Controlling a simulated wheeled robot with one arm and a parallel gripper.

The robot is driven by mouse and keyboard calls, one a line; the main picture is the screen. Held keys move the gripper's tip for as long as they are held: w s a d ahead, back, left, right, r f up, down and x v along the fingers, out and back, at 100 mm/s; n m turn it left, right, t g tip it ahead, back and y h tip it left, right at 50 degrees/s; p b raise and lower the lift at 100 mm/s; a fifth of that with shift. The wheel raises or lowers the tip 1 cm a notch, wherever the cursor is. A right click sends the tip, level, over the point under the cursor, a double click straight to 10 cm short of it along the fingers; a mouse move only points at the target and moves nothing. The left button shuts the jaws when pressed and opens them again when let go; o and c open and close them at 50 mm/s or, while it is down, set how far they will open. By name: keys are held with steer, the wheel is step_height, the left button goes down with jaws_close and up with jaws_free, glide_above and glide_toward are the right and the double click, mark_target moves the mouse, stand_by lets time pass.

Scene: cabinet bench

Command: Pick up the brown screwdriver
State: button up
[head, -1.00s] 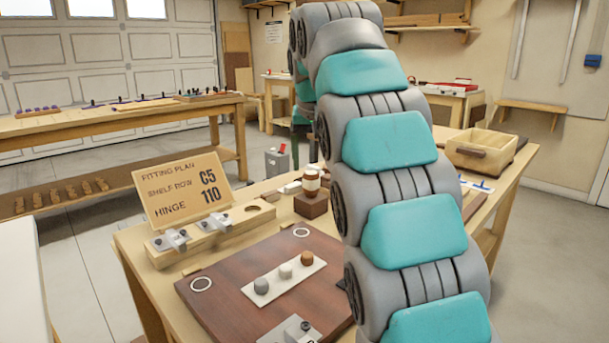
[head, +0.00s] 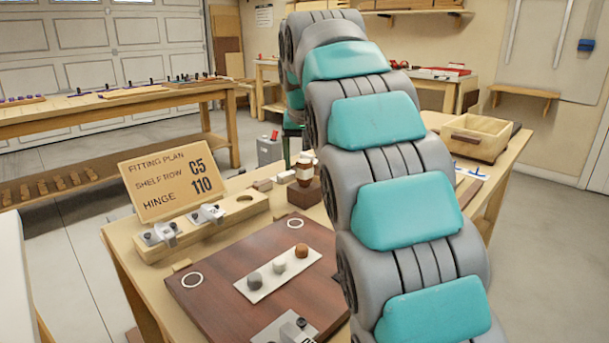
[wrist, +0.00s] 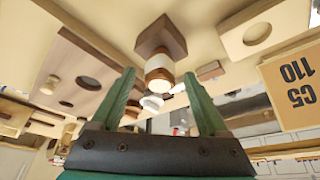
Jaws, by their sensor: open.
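A brown-and-white banded, handle-like piece (head: 305,168) stands upright in a dark brown block (head: 306,195) on the bench. It looks like the brown screwdriver's handle; no shaft shows. In the wrist view, which is upside down, the banded piece (wrist: 159,66) lies ahead between the fingers, with its block (wrist: 162,36) beyond. My gripper (wrist: 160,74) is open and empty, its two green fingers spread to either side of the piece. In the head view a green finger shows just behind the piece, and my arm hides the rest.
A fitting-plan sign (head: 177,180) and a pale wooden rail (head: 215,228) with metal hinges stand left of the block. A dark brown panel (head: 205,295) with three knobs on a pale strip lies in front. An open wooden box (head: 475,137) sits at the right.

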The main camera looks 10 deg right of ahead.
mark_target(305, 180)
steer(key=shift+x, duration=1.65)
steer(key=c, duration=1.2)
